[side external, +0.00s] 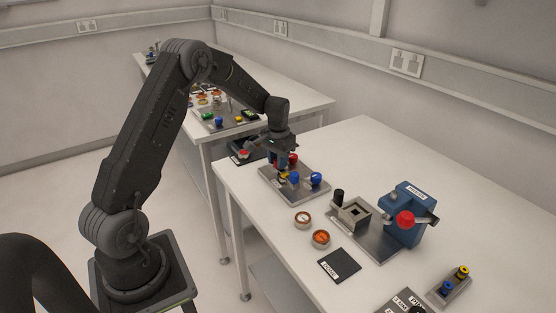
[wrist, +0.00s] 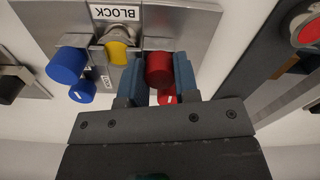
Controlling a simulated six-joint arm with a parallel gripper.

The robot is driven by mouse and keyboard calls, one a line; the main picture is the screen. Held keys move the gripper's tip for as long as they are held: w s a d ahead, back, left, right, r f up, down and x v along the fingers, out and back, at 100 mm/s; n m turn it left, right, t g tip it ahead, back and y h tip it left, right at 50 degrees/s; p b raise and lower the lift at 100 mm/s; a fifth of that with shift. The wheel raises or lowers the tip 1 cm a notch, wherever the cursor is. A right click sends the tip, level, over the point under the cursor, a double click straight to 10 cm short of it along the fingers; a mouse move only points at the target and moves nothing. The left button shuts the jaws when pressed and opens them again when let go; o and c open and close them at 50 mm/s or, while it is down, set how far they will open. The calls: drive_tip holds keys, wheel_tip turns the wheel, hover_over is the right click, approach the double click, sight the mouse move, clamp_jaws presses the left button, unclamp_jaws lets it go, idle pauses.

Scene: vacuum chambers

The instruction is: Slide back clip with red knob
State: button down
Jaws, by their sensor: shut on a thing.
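My gripper (wrist: 158,72) is shut on the red knob (wrist: 160,68), with one blue-grey finger on each side of it in the wrist view. The knob belongs to a metal clip plate under a label reading "BLOCK". A second, smaller red part (wrist: 167,97) shows just below it, between the fingers. In the side view my gripper (side external: 282,158) is down at the metal plate (side external: 312,192), and the red knob (side external: 293,159) shows beside the fingers. How far the clip has slid cannot be told.
A yellow knob (wrist: 117,52) and blue knobs (wrist: 67,65) stand left of the fingers. A black device with a red button (wrist: 308,32) lies at the right. In the side view, a blue machine (side external: 403,213), two round dishes (side external: 320,239) and a black mat (side external: 339,265) stand nearer on the table.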

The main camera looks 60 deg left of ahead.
drive_tip(key=shift+a+r, duration=0.1)
drive_tip(key=shift+a, duration=1.3)
drive_tip(key=c, duration=0.9)
unclamp_jaws()
drive_tip(key=shift+o, duration=0.2)
wheel_tip(320, 180, up, 14)
